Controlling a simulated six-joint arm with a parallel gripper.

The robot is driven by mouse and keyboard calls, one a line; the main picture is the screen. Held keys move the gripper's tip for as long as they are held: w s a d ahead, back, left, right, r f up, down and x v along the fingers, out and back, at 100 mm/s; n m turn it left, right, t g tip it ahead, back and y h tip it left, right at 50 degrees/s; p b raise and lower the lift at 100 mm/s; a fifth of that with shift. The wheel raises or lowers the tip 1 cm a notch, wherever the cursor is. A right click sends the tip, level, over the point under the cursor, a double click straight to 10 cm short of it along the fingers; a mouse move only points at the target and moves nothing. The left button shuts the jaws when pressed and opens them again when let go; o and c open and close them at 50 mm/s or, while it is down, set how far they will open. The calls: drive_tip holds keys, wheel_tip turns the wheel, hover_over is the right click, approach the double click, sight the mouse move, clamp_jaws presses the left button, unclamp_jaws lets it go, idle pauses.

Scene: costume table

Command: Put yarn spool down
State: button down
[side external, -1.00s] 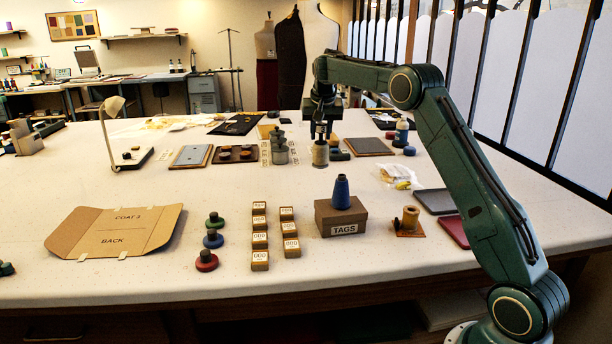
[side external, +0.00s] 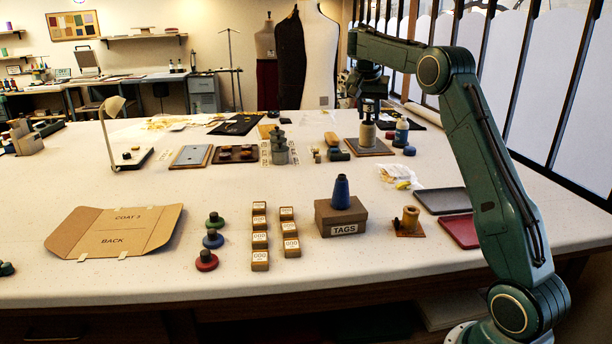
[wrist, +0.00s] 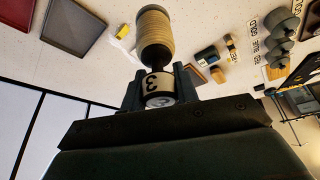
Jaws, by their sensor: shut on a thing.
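The yarn spool (side external: 367,134) is beige, with a dark stem and a white top cap marked 3. My gripper (side external: 369,108) is shut on its top end, and the spool hangs upright beneath. In the side view its lower end is over the brown-edged grey board (side external: 354,149); I cannot tell whether it touches. In the wrist view the spool (wrist: 155,35) reaches out from between the fingers (wrist: 160,92), with the marked cap (wrist: 159,86) nearest the jaws. The spool hides what lies under it.
Grey weights (side external: 279,150) stand further left. A clear bag (side external: 400,177) lies in front.

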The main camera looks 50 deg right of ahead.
drive_tip(key=s+d+r+m+g, duration=0.1)
drive_tip(key=s+r+m, duration=0.2)
drive_tip(key=s, duration=0.5)
drive_tip(key=shift+s+d+r, duration=0.3)
drive_tip(key=shift+s+r, duration=0.1)
drive_tip(key=shift+r, duration=0.05)
drive_tip(key=shift+f, duration=0.15)
wheel_tip(320, 180, down, 15)
drive_tip(key=shift+f, duration=0.2)
drive_tip(key=shift+f, duration=0.15)
drive_tip(key=shift+f, duration=2)
drive_tip(key=shift+f, duration=0.1)
drive_tip(key=c, duration=1.1)
unclamp_jaws()
drive_tip(key=shift+f, duration=0.1)
drive_tip(key=shift+o, duration=0.2)
